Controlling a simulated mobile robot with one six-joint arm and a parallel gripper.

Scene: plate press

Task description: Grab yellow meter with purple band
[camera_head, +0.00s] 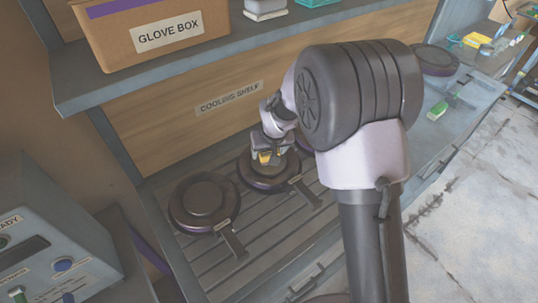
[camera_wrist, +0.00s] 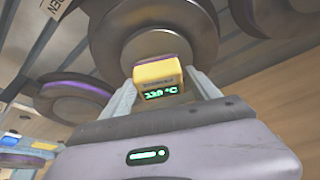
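The yellow meter (camera_wrist: 158,80) has a green lit display reading about 23.0 °C and a purple band (camera_wrist: 157,59) at its far end. In the head view the meter (camera_head: 265,157) shows as a small yellow patch at the dark round plate (camera_head: 258,181) on the cooling shelf. My gripper (camera_wrist: 160,79) has one finger on each side of the meter, both very close to it. Whether the fingers press on it cannot be told. In the head view my gripper (camera_head: 268,152) is low over that plate.
Another dark round plate (camera_head: 203,200) lies to the left on the slatted cooling shelf (camera_head: 215,262). A glove box (camera_head: 150,35) stands on the upper shelf (camera_head: 90,88). A control box (camera_head: 45,250) is at lower left. A green and white brush-like item (camera_head: 438,108) lies to the right.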

